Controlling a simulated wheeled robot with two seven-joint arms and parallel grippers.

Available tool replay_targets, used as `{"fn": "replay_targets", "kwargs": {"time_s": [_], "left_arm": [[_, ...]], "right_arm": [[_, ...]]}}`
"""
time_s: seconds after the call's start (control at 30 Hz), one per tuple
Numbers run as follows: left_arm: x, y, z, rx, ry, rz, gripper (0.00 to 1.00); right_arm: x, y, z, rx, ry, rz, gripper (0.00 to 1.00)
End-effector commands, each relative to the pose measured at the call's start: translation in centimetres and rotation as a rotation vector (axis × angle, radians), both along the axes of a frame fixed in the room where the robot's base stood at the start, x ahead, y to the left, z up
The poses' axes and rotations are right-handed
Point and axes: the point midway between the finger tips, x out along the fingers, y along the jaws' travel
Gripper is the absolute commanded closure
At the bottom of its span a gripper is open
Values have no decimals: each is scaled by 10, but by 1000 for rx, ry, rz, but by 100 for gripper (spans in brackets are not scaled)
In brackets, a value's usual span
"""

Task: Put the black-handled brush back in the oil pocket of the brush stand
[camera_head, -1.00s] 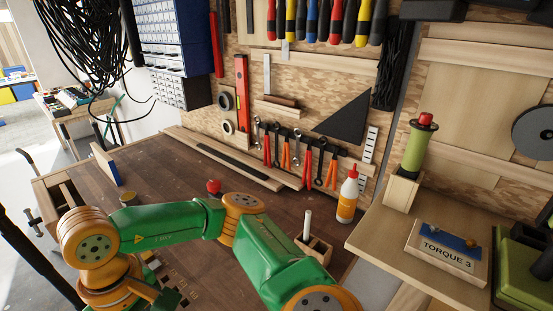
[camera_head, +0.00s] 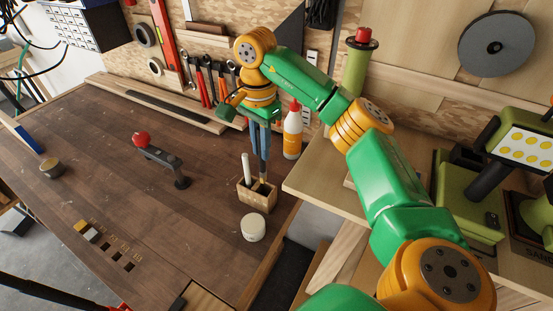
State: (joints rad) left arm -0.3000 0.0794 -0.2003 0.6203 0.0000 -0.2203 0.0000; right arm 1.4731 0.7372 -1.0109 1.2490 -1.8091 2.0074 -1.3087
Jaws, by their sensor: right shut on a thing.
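The brush stand (camera_head: 258,199) is a small wooden block on the right part of the bench. A white-handled brush (camera_head: 245,168) stands upright in its left pocket. My right gripper (camera_head: 263,158) points down just above the stand's right side and is shut on the black-handled brush. The fingers hide most of that brush. A dark part shows below them at the right pocket opening, and I cannot tell how deep it sits. No pocket label is readable. My left gripper is not in view.
A white round jar (camera_head: 253,228) stands just in front of the stand. A red-knobbed clamp (camera_head: 163,160) and a round tin (camera_head: 51,168) are further left.

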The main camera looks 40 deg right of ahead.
Motion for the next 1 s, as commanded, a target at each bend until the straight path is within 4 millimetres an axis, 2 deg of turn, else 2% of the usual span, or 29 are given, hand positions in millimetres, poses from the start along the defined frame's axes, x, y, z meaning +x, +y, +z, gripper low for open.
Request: {"fn": "replay_targets", "kwargs": {"time_s": [0.1,0.47,0.83,0.87,0.9,0.97,1.0], "left_arm": [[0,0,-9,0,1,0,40],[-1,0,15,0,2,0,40],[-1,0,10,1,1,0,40],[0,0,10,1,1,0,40],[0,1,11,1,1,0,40],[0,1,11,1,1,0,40],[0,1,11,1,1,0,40]], "right_arm": [[1,-4,-28,0,7,-50,100],[0,-5,-94,-3,6,-48,100],[1,-4,-105,-2,1,-46,100],[1,-4,-105,-2,1,-46,79],[1,-4,-104,-2,1,-46,68],[1,-4,-104,-2,1,-46,52],[1,-4,-104,-2,1,-45,52]]}}
